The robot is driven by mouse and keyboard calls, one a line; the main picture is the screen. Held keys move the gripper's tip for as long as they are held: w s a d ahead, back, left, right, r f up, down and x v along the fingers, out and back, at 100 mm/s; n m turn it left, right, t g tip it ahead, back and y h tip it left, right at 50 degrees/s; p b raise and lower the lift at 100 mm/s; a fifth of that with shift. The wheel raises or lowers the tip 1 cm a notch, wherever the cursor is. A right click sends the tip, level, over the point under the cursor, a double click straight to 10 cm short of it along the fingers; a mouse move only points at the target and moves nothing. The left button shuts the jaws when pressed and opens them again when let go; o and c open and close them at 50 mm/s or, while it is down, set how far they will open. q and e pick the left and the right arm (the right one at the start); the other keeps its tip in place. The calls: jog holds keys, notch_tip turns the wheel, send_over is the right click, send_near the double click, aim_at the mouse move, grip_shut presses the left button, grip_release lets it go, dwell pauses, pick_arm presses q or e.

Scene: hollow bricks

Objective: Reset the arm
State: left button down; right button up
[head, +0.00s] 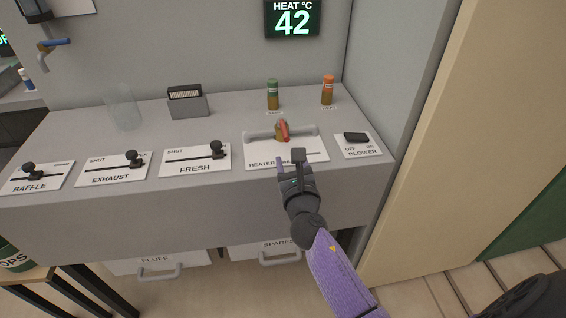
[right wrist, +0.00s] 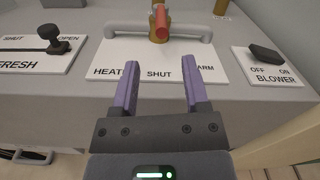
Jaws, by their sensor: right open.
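My right gripper (head: 290,168) is open and empty, at the front edge of the grey console by the white heater plate (head: 310,156). In the right wrist view its two purple fingers (right wrist: 156,92) stand apart with nothing between them. Beyond them is the heater valve, a red handle (right wrist: 161,22) on a brass body over a grey pipe (right wrist: 195,32). The handle also shows in the head view (head: 284,129); the fingers look apart from it. My left gripper is not in view.
Sliders for baffle (head: 29,170), exhaust (head: 131,158) and fresh (head: 217,150) line the console left of the heater. A black blower switch (head: 356,137) is on the right. A glass cylinder (head: 123,108), green-capped bottle (head: 272,95) and orange-capped bottle (head: 327,90) stand behind. A display (head: 292,17) reads 42.

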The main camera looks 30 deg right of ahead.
jog(key=s+a+f+m+g+y, duration=0.2)
jog(key=s+f+m+g, duration=0.2)
jog(key=s+f+m, duration=0.7)
jog(key=s+a+f+m+g+y, duration=0.25)
jog(key=s+f+m+g, duration=0.2)
jog(key=f, duration=1.25)
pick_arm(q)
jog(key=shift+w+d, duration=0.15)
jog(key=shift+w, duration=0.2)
pick_arm(e)
jog(key=s+f+m+g, duration=0.2)
jog(key=s+m, duration=0.3)
jog(key=s, duration=0.5)
jog(key=s+a+f+m+g+y, duration=0.1)
jog(key=s+f+m+g, duration=0.2)
jog(key=s, duration=0.7)
jog(key=s+f+m+g, duration=0.3)
jog(key=s+f+m, duration=0.1)
jog(key=s+m, duration=0.4)
jog(key=shift+s+a+f, duration=0.3)
jog(key=shift+s, duration=0.7)
